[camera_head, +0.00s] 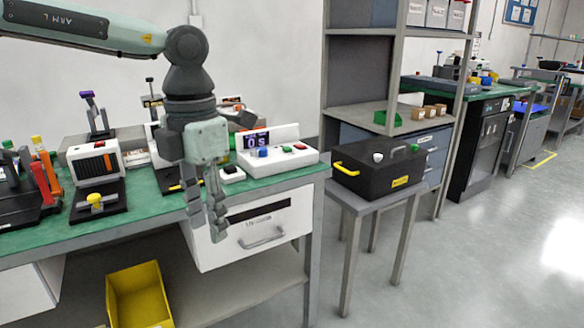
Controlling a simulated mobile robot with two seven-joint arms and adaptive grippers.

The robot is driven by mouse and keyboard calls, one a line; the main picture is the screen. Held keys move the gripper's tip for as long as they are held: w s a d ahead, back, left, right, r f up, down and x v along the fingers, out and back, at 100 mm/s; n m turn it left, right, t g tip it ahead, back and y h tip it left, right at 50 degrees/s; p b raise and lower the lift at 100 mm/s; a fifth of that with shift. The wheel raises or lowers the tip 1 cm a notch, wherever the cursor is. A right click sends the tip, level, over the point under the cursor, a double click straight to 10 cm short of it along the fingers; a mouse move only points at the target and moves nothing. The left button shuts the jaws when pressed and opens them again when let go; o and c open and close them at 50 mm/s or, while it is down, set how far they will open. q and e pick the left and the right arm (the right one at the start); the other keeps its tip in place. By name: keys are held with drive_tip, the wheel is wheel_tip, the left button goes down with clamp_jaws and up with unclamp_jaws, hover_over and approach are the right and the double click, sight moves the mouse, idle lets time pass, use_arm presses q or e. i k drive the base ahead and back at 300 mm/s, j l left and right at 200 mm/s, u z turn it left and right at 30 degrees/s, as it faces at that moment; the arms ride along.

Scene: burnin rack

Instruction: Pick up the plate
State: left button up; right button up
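I cannot make out a plate for certain in the head view. My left gripper (207,230) hangs fingers-down in front of the front edge of the green-topped bench (145,208), over the white drawer front. Its two fingers are apart, with nothing visible between them. My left arm and gripper hide part of the bench top behind them. My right gripper is not in view.
A white device with a display and buttons (279,152) stands on the bench's right end. A black box with a yellow handle (380,170) sits on a small grey stand. A yellow bin (138,295) is below the bench. Open floor lies at right.

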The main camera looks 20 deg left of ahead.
sight(225, 180)
drive_tip(key=i+j+z, duration=0.2)
drive_tip(key=j, duration=0.15)
drive_tip(key=i+j+z, duration=0.15)
drive_tip(key=j, duration=0.15)
drive_tip(key=j+z, duration=0.2)
drive_tip(key=j, duration=0.2)
drive_tip(key=i+j, duration=0.15)
drive_tip(key=j, duration=0.15)
drive_tip(key=i+j, duration=0.1)
drive_tip(key=j, duration=0.2)
